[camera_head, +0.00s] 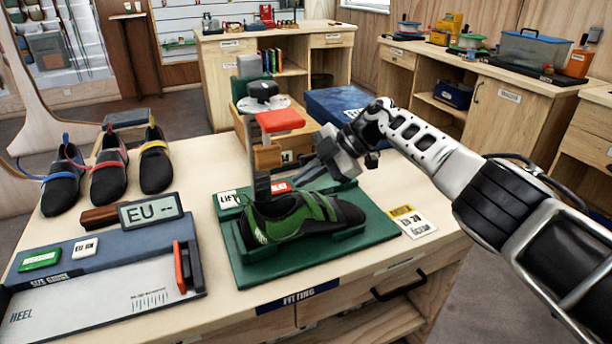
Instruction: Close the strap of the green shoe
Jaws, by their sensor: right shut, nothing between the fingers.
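The green shoe (290,222) lies in a green fitting tray (375,232) at the front middle of the table, its black toe to the right. Green strap bands (322,207) show across its upper; I cannot tell whether the strap end is fastened. My right gripper (302,177) comes in from the right, just behind and above the shoe, pointing down to the left. Its fingers are shut and hold nothing. It looks apart from the strap, though the exact gap is hard to judge. My left gripper is not in view.
An upright grey post with a red-topped block (280,121) stands close behind the shoe. A size gauge (95,289) and a display (150,210) are at left, with several other shoes (108,172) behind. A yellow-and-white card (412,221) lies right of the tray.

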